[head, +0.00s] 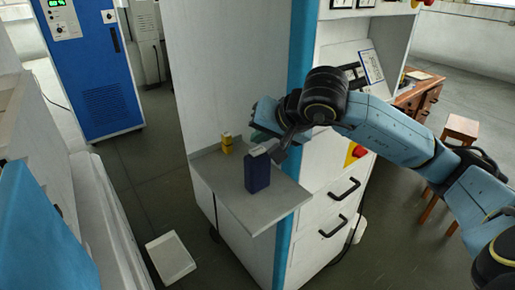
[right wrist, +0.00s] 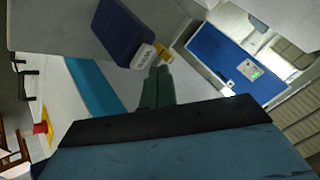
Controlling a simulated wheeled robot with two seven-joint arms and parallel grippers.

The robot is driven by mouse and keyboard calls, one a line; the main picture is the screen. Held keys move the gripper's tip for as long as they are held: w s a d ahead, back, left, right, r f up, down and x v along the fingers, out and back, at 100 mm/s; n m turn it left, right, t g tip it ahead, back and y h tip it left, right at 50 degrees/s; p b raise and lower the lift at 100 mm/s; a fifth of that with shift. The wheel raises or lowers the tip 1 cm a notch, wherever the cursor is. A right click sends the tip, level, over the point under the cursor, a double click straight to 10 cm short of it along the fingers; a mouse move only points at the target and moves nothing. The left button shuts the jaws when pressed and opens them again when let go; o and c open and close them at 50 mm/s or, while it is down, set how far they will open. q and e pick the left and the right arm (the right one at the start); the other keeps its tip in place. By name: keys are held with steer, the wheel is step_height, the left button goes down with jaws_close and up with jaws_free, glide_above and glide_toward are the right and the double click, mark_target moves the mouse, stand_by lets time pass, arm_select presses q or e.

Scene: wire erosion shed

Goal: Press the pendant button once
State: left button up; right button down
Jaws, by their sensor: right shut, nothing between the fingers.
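A dark blue upright box (head: 257,172) with a pale cap stands on the grey shelf (head: 230,196); it may be the pendant, but I cannot make out a button on it. In the right wrist view the blue box (right wrist: 108,32) has a white cap with dark lettering (right wrist: 143,57). My right gripper (head: 276,153) is shut and empty, its fingertips close to the cap. In the right wrist view the right gripper's fingertips (right wrist: 160,70) lie beside the cap; I cannot tell whether they touch. My left gripper is not in view.
A small yellow object (head: 227,144) stands on the shelf behind the blue box. A red button on a yellow plate (head: 355,153) is on the white cabinet, above drawers with black handles (head: 343,190). A blue cabinet (head: 92,75) stands at the back left, and a white bin (head: 171,258) on the floor.

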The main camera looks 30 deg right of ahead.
step_height(320, 180, up, 5)
steer(key=p, duration=0.3)
stand_by(0.9)
